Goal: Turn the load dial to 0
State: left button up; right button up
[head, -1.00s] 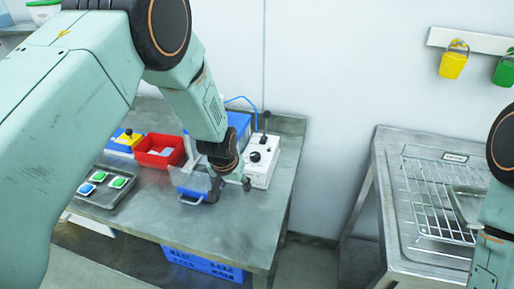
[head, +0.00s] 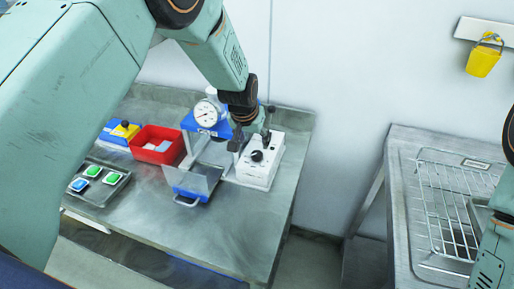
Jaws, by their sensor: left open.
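A white control box (head: 258,170) stands on the steel table, with a black dial (head: 257,156) on its sloped face. I take this as the load dial; its marks are too small to read. My left gripper (head: 251,141) is open, with its fingers pointing down just above and behind the dial, apart from it as far as I can see. It covers part of the box's top. My right arm shows at the right edge, but its gripper is out of view.
A blue press with a round gauge (head: 206,113) and a clear guard (head: 192,181) stands left of the box. A red bin (head: 157,145) and a tray (head: 101,192) with green and blue pieces are further left. A thin black-knobbed lever (head: 270,112) rises behind the box.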

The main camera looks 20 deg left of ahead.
aim_at(256, 155)
pick_arm(q)
jog(key=x, duration=0.6)
jog(key=shift+s+a, duration=0.15)
jog(key=shift+a, duration=0.15)
jog(key=shift+d+f, duration=0.1)
jog(key=shift+f, duration=0.25)
jog(key=shift+w+d+f, duration=0.45)
jog(key=shift+w+f, duration=0.15)
jog(key=shift+a, duration=0.4)
jog(key=shift+c, duration=0.8)
jog(key=shift+d, duration=0.35)
jog(key=c, duration=0.4)
jog(key=shift+a, duration=0.25)
jog(key=c, duration=0.6)
jog(key=shift+d, duration=0.1)
jog(key=shift+s+f, duration=0.2)
jog(key=shift+s, duration=0.1)
